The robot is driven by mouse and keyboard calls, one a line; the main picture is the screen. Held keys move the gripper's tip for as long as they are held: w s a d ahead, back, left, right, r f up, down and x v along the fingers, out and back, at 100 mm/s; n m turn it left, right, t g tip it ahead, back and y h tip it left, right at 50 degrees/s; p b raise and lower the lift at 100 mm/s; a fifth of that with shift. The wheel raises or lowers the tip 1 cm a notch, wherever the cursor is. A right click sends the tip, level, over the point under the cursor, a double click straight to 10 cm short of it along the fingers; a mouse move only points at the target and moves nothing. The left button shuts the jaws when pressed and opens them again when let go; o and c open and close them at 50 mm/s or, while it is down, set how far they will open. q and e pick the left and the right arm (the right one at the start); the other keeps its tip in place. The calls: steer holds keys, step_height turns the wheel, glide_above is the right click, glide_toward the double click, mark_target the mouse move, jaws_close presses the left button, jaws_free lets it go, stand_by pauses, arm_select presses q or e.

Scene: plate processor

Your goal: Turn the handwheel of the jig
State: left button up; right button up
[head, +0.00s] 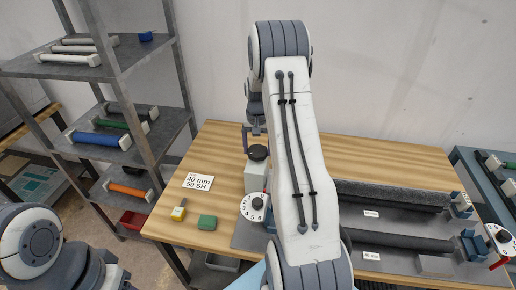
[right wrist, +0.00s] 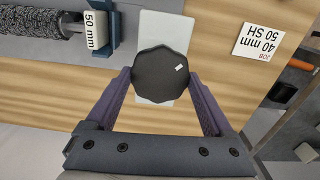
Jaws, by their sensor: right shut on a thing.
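A round black knob (head: 257,153) stands on top of a pale grey block (head: 257,178) on the wooden table. My right gripper (head: 255,132) reaches down to it from above. In the right wrist view the two purple fingers (right wrist: 160,90) are shut on opposite sides of the knob (right wrist: 160,74), which has a faceted rim and a small white mark. A white numbered dial (head: 254,207) with a black hub sits in front of the block, partly beside my right arm. My right arm hides the middle of the jig area. My left gripper is not in view.
A 40 mm 50 SH card (head: 198,181), a yellow-grey piece (head: 179,210) and a green block (head: 207,222) lie left of the dial. Dark rollers (head: 392,194) lie on the right. Another dial with red parts (head: 499,236) is at the right edge. A shelf (head: 95,66) stands left.

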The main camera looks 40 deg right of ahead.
mark_target(257, 150)
steer(key=m, duration=0.4)
steer(key=shift+w+r+m, duration=0.1)
steer(key=shift+m, duration=0.2)
steer(key=m, duration=0.4)
steer(key=shift+m, duration=0.4)
steer(key=o, duration=1.1)
steer(key=shift+r, duration=0.1)
steer(key=shift+r+b, duration=0.35)
steer(key=shift+b, duration=0.05)
step_height(257, 150, up, 10)
steer(key=b, duration=0.2)
steer(key=shift+f, duration=0.2)
